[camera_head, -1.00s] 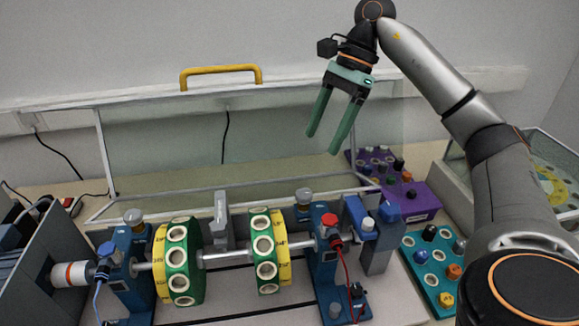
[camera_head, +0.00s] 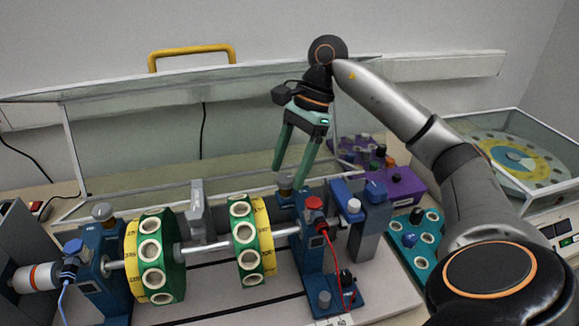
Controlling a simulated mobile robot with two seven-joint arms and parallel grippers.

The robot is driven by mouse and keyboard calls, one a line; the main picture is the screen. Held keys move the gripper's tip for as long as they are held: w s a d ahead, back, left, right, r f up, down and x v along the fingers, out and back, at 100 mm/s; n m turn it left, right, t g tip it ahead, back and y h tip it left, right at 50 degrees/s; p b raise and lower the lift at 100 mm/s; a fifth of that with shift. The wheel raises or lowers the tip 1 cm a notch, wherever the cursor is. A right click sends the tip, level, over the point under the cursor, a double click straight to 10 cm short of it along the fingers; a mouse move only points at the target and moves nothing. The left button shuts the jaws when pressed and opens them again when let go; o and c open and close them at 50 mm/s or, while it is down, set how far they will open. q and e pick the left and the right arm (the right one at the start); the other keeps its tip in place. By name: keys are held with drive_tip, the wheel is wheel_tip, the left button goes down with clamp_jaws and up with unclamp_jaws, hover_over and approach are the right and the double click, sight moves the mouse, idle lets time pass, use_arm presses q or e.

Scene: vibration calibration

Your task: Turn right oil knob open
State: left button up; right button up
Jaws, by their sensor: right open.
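A similar left oil knob (camera_head: 103,212) sits on the left blue bearing block (camera_head: 98,270). My left gripper is not in view.
A shaft (camera_head: 205,246) with two green-yellow discs runs between the blocks. A clear cover (camera_head: 130,145) with a yellow handle (camera_head: 192,56) stands open behind. Purple (camera_head: 405,187) and teal (camera_head: 425,262) trays lie right.

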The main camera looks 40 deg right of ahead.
clamp_jaws()
idle(0.7)
